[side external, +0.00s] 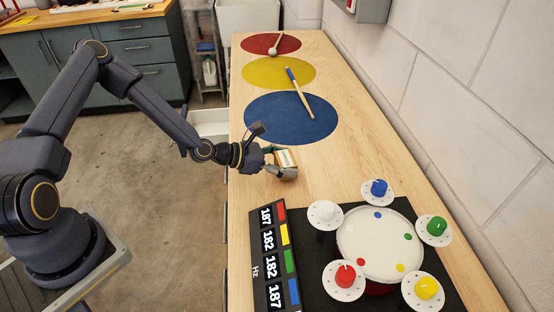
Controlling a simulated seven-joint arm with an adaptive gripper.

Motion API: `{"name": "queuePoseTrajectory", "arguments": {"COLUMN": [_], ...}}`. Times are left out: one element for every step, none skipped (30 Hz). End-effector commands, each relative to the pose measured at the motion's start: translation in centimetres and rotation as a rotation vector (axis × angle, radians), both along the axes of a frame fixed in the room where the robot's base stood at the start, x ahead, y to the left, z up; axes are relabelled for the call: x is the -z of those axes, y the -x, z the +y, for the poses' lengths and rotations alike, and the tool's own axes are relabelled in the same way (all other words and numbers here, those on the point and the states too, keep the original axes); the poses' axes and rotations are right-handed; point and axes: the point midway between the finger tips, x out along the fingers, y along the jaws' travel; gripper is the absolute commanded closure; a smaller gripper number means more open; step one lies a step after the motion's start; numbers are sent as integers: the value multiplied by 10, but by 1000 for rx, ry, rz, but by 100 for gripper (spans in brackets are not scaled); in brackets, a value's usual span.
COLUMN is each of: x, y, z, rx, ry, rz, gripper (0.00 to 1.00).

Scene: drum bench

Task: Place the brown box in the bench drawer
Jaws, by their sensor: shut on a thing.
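The brown box (286,158) is at the bench's left part, just below the blue disc, with a pale label on its upper face. My gripper (279,163) reaches in from the left and is shut on the box. The fingers hide part of it, and I cannot tell whether it touches the bench top. An open white drawer (209,123) sticks out from the bench's left side, behind my forearm. The visible part of its inside looks empty; the rest is hidden by my arm.
The wooden bench (345,170) carries a blue disc (290,125), a yellow disc (262,72) with a drumstick (299,94), and a red disc (258,43) with a mallet (273,48). A black board (322,262) with coloured knobs, a drum (378,245) and a Hz display (273,258) fills the near end.

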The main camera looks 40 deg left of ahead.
Motion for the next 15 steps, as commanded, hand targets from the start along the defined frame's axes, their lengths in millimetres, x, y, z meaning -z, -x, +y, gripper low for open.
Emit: {"name": "queuePoseTrajectory", "arguments": {"x": [6, 7, 9, 9, 9, 9, 9, 9, 9, 9, 9, 10, 11, 12, 13], "y": [0, 0, 0, 0, 0, 0, 0, 0, 0, 0, 0, 0, 0, 0, 0], "z": [0, 0, 0, 0, 0, 0, 0, 0, 0, 0, 0, 0, 0, 0, 0], "rx": [-1, 0, 0, -1, -1, 0, 0, 0, -1, -1, -1, 0, -1, -1, -1], "ry": [1, 0, 0, 0, 0, -1, -1, -1, 0, 0, -1, 0, 0, 0, 0], "rz": [1, 0, -1, -2, -2, -2, -2, -2, -2, -2, -1, 0, 0, 0, 0], "gripper": [71, 71, 71, 71, 71, 71, 71, 71, 71, 71, 71, 71, 71, 71, 26]}}
